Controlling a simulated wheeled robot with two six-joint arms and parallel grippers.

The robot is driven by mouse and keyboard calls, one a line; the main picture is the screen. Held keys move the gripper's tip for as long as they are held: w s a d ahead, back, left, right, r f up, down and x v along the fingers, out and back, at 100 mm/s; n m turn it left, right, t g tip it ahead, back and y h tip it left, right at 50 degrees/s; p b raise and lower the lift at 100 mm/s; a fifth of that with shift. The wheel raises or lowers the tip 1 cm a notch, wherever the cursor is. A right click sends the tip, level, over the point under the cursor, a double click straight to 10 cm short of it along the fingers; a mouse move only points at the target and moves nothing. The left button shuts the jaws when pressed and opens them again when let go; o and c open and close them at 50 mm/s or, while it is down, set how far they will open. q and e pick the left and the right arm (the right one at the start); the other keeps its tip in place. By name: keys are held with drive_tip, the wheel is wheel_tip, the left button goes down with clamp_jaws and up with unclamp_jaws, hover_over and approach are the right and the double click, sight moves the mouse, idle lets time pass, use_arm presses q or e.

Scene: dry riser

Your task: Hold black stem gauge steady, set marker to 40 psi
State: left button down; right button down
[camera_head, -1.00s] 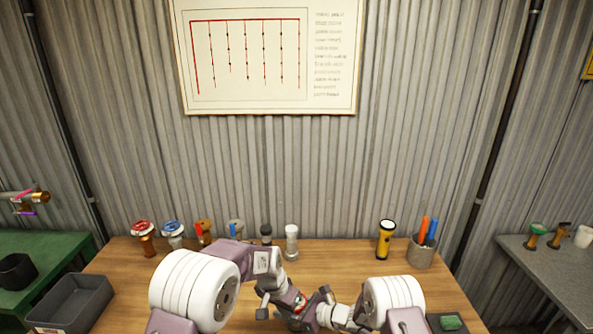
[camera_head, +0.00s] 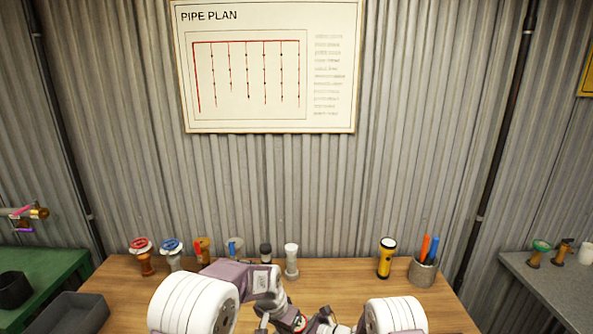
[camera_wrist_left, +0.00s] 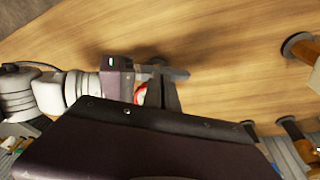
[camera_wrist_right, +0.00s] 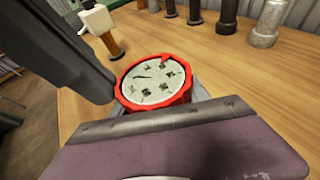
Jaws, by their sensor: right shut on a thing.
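A round gauge with a red rim and pale dial (camera_wrist_right: 155,80) fills the middle of the right wrist view, with a red marker at its upper edge. Its stem is hidden, so I cannot tell the stem's colour. My right gripper (camera_wrist_right: 150,100) is shut on the gauge, with a dark finger along its left side. A bit of the red rim (camera_wrist_left: 140,94) shows in the left wrist view, beside a dark finger of my left gripper (camera_wrist_left: 165,90). The left gripper's opening is hidden behind its own body. The dial's numbers are too small to read.
A row of red, blue and brown fittings (camera_head: 143,255) stands at the back left of the wooden table. A black-topped piece (camera_head: 265,253), a white-topped piece (camera_head: 291,260), a yellow flashlight (camera_head: 387,257) and a pen cup (camera_head: 422,272) stand further right. A grey bin (camera_head: 70,312) is at the left.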

use_arm(q)
drive_tip(key=shift+w+a+r, duration=0.1)
drive_tip(key=shift+w, duration=0.05)
use_arm(e)
drive_tip(key=shift+a, duration=0.1)
use_arm(q)
drive_tip(key=v, duration=0.6)
drive_tip(key=shift+w, duration=0.2)
idle(0.4)
use_arm(e)
drive_tip(key=shift+c, duration=2.4)
unclamp_jaws()
